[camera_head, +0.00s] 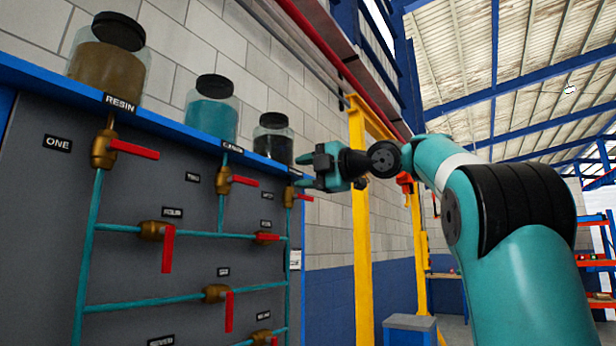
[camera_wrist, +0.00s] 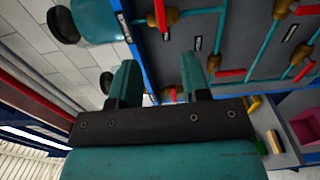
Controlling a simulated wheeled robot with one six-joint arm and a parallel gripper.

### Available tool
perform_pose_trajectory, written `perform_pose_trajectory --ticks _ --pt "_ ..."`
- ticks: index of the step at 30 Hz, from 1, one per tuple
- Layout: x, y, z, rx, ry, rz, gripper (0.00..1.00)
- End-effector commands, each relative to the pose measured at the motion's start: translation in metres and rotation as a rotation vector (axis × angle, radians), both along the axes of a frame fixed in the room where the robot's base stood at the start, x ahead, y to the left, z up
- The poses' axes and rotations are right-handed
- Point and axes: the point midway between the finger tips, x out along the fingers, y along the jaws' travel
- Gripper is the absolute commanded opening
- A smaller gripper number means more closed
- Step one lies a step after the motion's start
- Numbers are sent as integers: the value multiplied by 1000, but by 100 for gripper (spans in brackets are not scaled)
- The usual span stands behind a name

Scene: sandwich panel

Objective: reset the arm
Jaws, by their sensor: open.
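My gripper (camera_head: 303,171) is raised to the right of the valve panel in the head view, its two fingers pointing left towards the panel's upper right edge. The fingers are apart with nothing seen between them. In the wrist view the two teal fingers (camera_wrist: 157,85) stand apart, with a red valve handle (camera_wrist: 173,93) showing beyond the gap. I cannot tell whether the gripper touches the panel. My arm reaches in from the lower right.
The grey panel (camera_head: 45,230) carries teal pipes and several red-handled valves. Jars of brown (camera_head: 105,75), teal (camera_head: 211,118) and dark (camera_head: 273,145) contents stand on its blue top ledge. A yellow post (camera_head: 361,230) stands behind my gripper.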

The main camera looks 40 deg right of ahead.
Motion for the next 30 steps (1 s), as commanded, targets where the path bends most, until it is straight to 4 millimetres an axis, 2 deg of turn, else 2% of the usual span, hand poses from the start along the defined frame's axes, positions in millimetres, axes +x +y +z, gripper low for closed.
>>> perform_pose_trajectory --ticks 5,19,22,26,29,30 --pt "-6 -2 0 1 1 0 43" --pt "-6 -2 0 1 0 0 43" --pt "-2 3 -5 30 19 6 43" --pt "15 36 -37 202 145 38 43" --pt "29 85 -87 416 347 61 43" --pt "30 107 -111 499 443 61 43"
